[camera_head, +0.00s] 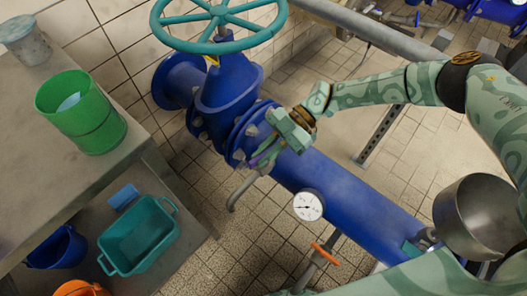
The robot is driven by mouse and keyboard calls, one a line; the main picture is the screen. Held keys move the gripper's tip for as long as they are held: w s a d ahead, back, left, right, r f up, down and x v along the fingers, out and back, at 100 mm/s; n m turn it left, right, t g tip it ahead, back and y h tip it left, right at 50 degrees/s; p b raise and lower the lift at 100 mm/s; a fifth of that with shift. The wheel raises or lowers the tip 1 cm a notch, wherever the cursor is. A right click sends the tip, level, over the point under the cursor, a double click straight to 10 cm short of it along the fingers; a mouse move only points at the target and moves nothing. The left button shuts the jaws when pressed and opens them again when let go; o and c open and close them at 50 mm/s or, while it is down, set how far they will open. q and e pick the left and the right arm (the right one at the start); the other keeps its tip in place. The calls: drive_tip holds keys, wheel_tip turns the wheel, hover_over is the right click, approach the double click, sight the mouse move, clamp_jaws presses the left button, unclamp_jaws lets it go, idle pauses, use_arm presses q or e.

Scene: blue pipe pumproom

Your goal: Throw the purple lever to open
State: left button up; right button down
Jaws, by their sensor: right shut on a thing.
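The purple lever (261,156) is on a small grey pipe (243,188) beside the big blue pipe, near its bolted flange. Only a small piece of the lever shows; my gripper hides the rest. My right gripper (267,152) reaches in from the right over the blue pipe and is shut on the lever. How far the lever is turned cannot be told. My left gripper is out of view.
A teal handwheel (220,22) tops the blue valve (228,85). A pressure gauge (308,206) and an orange lever (326,254) are nearer. A bench (45,180) at left holds a green bucket (82,115); a teal basin (138,240) is below. A metal pot (480,220) is at right.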

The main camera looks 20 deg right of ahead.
drive_tip(key=shift+a+f+n+g+b, duration=0.1)
drive_tip(key=shift+f+n+g+b, duration=0.05)
drive_tip(key=shift+n+g+b, duration=0.45)
drive_tip(key=shift+n+g+h, duration=0.4)
drive_tip(key=shift+g, duration=0.1)
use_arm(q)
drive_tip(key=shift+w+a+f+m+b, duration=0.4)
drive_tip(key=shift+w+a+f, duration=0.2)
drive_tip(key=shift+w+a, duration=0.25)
use_arm(e)
drive_tip(key=shift+r+n+g, duration=0.25)
drive_tip(key=shift+n+g, duration=0.05)
drive_tip(key=shift+n, duration=0.1)
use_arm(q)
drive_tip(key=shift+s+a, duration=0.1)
use_arm(e)
drive_tip(key=c, duration=1.5)
unclamp_jaws()
drive_tip(key=shift+h, duration=0.3)
